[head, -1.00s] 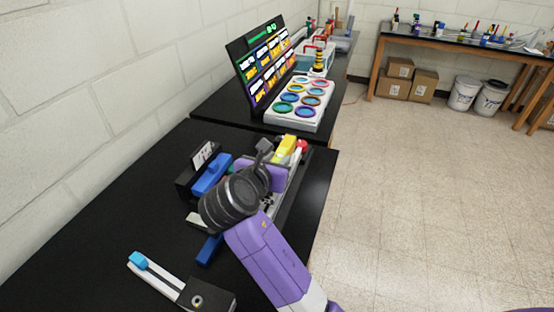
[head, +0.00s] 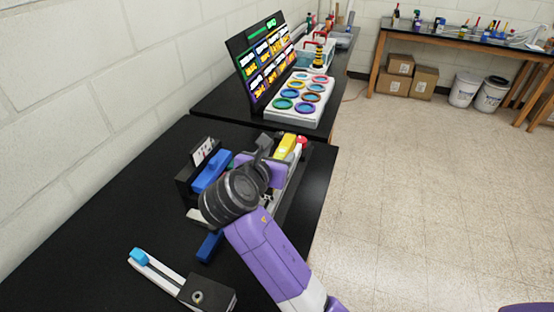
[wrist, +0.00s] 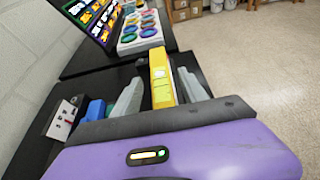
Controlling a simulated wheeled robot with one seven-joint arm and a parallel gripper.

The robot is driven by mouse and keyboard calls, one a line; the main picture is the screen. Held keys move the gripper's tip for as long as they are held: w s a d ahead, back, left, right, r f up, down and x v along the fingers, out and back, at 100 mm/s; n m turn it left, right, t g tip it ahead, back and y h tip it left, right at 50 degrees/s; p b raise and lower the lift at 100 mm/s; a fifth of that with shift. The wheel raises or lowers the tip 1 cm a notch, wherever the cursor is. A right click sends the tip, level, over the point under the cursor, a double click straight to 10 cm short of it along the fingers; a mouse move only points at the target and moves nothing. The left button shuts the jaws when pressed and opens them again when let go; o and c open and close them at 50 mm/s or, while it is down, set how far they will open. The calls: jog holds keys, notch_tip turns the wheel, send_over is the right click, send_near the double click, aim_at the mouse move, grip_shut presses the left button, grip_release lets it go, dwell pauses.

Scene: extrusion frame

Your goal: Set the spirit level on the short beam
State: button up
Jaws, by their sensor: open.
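A yellow bar, which looks like the spirit level (wrist: 162,78), stands out between my gripper's two grey fingers in the wrist view. It also shows in the head view (head: 286,146) at the table's far right part, just beyond my gripper. My gripper (wrist: 160,92) is open, with one finger on each side of the yellow bar. I see a gap on the left; contact on the right is unclear. Grey-white rails (head: 294,184) show to the right of my wrist. I cannot tell which piece is the short beam; my wrist hides much of that area.
A blue block (head: 212,171) and a black holder with a white card (head: 203,152) stand left of my wrist. A red knob (head: 302,140) is close beside the yellow bar. A blue-tipped two-rail piece (head: 165,272) lies in front. The table's left side is clear.

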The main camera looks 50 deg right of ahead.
jog(key=v, duration=1.2)
